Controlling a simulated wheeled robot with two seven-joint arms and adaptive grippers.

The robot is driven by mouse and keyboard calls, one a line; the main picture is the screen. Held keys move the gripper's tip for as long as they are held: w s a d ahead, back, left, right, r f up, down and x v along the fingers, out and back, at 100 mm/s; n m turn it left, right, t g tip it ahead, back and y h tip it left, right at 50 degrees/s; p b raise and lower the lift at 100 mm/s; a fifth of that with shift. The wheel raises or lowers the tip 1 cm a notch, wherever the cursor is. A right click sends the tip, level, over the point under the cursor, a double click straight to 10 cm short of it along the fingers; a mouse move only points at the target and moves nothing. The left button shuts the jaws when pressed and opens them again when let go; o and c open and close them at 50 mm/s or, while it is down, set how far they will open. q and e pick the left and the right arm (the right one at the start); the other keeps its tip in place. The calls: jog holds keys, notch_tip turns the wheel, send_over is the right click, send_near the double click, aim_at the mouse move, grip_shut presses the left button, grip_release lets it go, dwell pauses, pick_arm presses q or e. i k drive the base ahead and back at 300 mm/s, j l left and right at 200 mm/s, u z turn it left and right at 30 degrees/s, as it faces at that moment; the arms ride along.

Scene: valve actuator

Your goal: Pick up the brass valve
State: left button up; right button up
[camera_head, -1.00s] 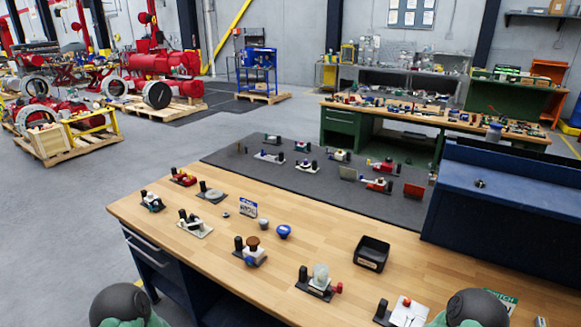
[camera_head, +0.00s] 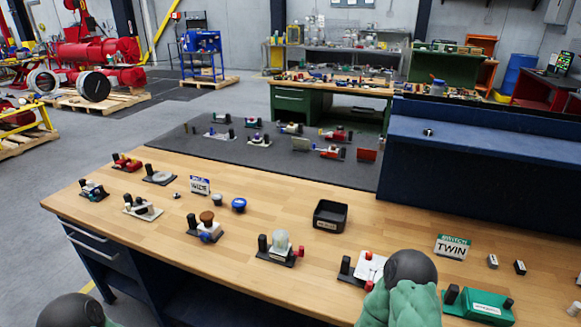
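I cannot pick out the brass valve for certain. A brown-topped fixture (camera_head: 207,219) with a blue front part stands on the wooden bench (camera_head: 290,205), left of centre, but its material cannot be told. My arms show only as dark rounded caps with green parts at the bottom edge, one at the lower left and one at the lower right. No fingers of either gripper show.
A black tray (camera_head: 330,216) stands mid-bench, right of a clear-domed fixture (camera_head: 281,245). A TWIN sign (camera_head: 453,248) and a green box (camera_head: 480,305) are at the right. Several fixtures stand on the grey mat (camera_head: 260,150). Bare wood lies along the front left edge.

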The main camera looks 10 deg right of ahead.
aim_at(358, 276)
jog(key=l+z, duration=0.1)
jog(key=z, duration=0.95)
